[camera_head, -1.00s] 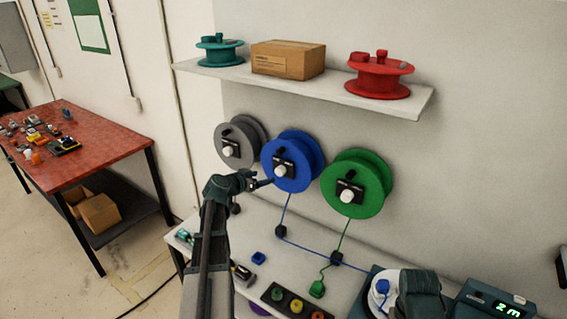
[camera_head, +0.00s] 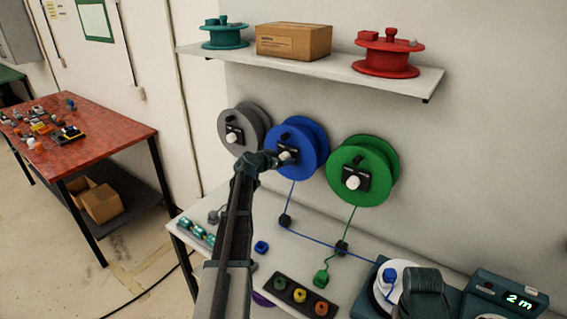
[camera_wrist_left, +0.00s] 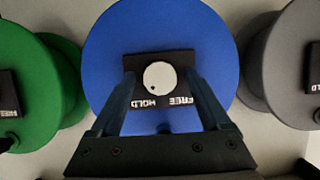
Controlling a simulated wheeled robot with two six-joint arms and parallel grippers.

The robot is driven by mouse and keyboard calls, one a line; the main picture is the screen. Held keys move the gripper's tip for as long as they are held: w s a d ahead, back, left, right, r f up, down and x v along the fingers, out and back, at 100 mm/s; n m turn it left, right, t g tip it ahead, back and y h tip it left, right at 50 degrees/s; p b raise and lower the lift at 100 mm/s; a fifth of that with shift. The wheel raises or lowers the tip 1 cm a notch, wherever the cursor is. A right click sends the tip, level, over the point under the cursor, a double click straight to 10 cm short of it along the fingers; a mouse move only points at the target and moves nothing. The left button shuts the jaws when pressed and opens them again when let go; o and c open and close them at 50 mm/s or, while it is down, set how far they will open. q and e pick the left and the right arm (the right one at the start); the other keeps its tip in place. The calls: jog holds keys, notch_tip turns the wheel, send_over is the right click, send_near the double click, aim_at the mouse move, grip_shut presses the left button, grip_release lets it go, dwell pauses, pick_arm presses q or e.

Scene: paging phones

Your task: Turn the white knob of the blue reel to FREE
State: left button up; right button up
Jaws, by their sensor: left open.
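The blue reel (camera_head: 313,138) hangs on the wall between a grey and a green reel. Its white knob (camera_wrist_left: 158,77) sits on a black plate labelled FREE and HOLD, which appears upside down in the left wrist view. A small dark dot shows near the knob's lower edge there. My left gripper (camera_wrist_left: 160,84) is open, with one finger on each side of the knob; contact cannot be told. In the head view my left gripper (camera_head: 280,160) is at the reel's front and partly covers the plate. My right arm shows at the lower right; its jaws cannot be made out.
The green reel (camera_head: 358,188) and grey reel (camera_head: 257,120) flank the blue one closely. A shelf (camera_head: 340,77) with a carton (camera_head: 293,42) and two spools is above. Blue and green lines run down to the bench. A device (camera_head: 515,298) reads 2 m.

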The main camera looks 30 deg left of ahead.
pick_arm(q)
jog(key=shift+w+f, duration=0.2)
jog(key=shift+w, duration=0.25)
grip_shut()
